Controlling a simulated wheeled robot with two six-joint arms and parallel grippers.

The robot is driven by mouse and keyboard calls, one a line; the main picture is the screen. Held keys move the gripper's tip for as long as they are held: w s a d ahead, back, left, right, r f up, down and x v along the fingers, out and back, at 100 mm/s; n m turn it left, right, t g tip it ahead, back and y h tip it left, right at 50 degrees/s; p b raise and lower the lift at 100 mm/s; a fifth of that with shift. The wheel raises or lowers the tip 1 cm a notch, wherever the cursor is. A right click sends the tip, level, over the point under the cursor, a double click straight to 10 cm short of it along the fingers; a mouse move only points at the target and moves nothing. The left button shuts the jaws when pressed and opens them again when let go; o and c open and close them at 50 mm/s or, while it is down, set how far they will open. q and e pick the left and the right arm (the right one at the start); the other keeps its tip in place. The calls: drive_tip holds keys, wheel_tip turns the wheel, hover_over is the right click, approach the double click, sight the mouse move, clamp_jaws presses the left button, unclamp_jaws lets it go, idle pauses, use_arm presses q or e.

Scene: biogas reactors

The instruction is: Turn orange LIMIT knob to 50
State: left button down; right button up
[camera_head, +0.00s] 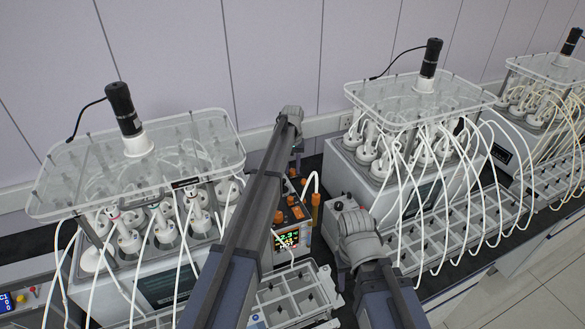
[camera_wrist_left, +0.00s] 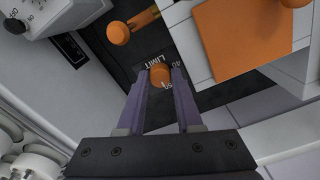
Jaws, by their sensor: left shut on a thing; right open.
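The orange LIMIT knob (camera_wrist_left: 160,76) sits on a dark panel in the left wrist view, with the printed word LIMIT beside it. My left gripper (camera_wrist_left: 161,80) has one purple finger on each side of the knob and is shut on it. Small white scale marks show near the knob, partly covered by the fingers; its exact setting is hard to read. In the head view, the orange-knobbed control unit (camera_head: 297,213) is partly hidden behind my left arm, and the left fingertips cannot be made out. My right arm shows at lower right, but its gripper does not.
Another orange knob (camera_wrist_left: 118,33) and an orange square surface (camera_wrist_left: 237,35) lie close to the left fingers. Reactor units with clear lids (camera_head: 140,160) and (camera_head: 420,100) and white hoses flank the control unit. A grey divided tray (camera_head: 318,290) stands in front.

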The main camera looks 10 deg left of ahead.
idle(0.3)
use_arm(q)
drive_tip(key=c, duration=0.6)
unclamp_jaws()
